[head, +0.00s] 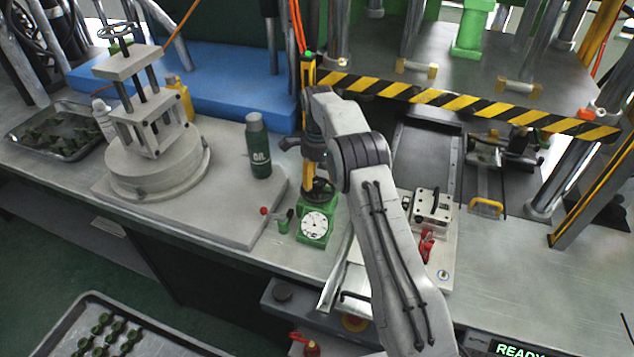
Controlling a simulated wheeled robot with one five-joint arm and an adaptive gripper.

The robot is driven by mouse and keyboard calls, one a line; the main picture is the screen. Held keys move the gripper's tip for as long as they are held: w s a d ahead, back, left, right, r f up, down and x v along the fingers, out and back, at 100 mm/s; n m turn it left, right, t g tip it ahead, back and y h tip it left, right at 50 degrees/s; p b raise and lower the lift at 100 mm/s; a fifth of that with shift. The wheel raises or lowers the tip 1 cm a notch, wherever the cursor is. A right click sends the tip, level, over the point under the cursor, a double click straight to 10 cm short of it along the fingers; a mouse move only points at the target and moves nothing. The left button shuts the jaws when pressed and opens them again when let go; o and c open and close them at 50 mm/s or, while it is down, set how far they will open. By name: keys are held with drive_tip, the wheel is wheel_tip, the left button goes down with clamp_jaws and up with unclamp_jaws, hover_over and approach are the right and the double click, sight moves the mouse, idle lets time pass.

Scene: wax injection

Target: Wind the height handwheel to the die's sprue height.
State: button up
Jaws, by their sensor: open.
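A small dark handwheel (319,190) sits on top of a green unit (314,218) with a white dial (315,225), at the foot of a yellow post (308,80). My gripper (311,165) is open and dark, just above the handwheel and close to the post. Its fingertips are partly hidden by my own arm, and I cannot tell whether they touch the wheel. The die appears to be the pale metal block (432,205) with a dark handle, right of my arm. The dial's reading is too small to tell.
A round-based press (155,160) stands further left. A striped yellow-black bar (465,103) crosses behind my arm. A red clamp (427,245) sits before the block.

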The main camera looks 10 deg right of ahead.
drive_tip(key=shift+f, duration=1.35)
drive_tip(key=shift+o, duration=0.2)
clamp_jaws()
